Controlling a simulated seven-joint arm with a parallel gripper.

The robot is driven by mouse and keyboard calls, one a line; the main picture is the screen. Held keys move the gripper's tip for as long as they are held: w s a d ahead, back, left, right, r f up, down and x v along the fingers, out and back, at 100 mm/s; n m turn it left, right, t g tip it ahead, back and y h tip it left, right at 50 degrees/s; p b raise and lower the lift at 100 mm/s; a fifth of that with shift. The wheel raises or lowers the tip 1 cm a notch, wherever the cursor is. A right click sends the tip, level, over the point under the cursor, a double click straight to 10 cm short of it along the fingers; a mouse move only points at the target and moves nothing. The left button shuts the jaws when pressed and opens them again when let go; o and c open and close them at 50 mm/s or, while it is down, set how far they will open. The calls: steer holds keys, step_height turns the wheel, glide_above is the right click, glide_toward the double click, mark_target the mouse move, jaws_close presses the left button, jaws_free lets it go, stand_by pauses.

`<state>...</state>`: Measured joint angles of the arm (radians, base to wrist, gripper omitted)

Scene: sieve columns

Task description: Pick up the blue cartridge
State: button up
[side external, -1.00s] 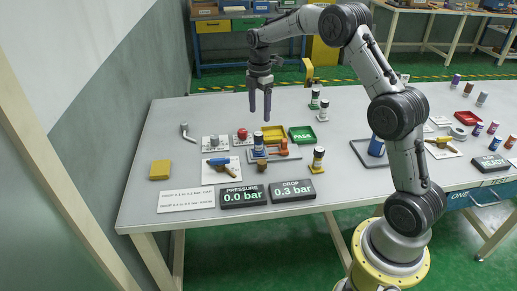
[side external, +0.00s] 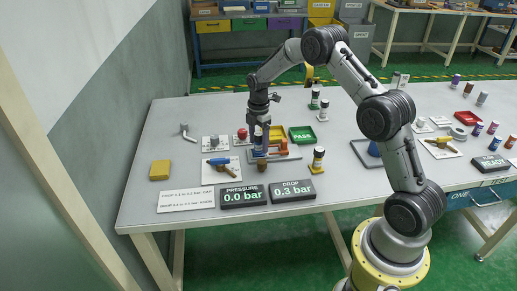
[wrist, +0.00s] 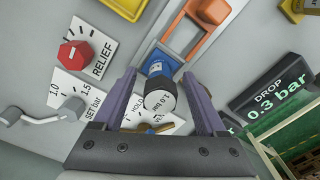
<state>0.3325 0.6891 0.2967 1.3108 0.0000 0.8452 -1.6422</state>
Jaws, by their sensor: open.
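The blue cartridge (wrist: 160,72) with a dark cap marked 1.0 bar stands upright in the test stand (wrist: 180,42). It also shows in the side view (side external: 258,143), partly covered by the fingers. My gripper (wrist: 158,78) is open, its two purple fingers on either side of the cartridge, with a gap visible on each side in the wrist view. In the side view my gripper (side external: 262,147) is lowered over the stand, pointing down.
A red relief knob (wrist: 74,54) and yellow tray (wrist: 124,6) are near the stand. The pressure (side external: 244,194) and drop (side external: 293,190) displays stand in front. A yellow-based cartridge (side external: 317,160) stands to the right.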

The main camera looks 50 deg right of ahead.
steer(key=shift+f, duration=0.3)
jaws_close()
steer(key=shift+r, duration=0.15)
stand_by(0.3)
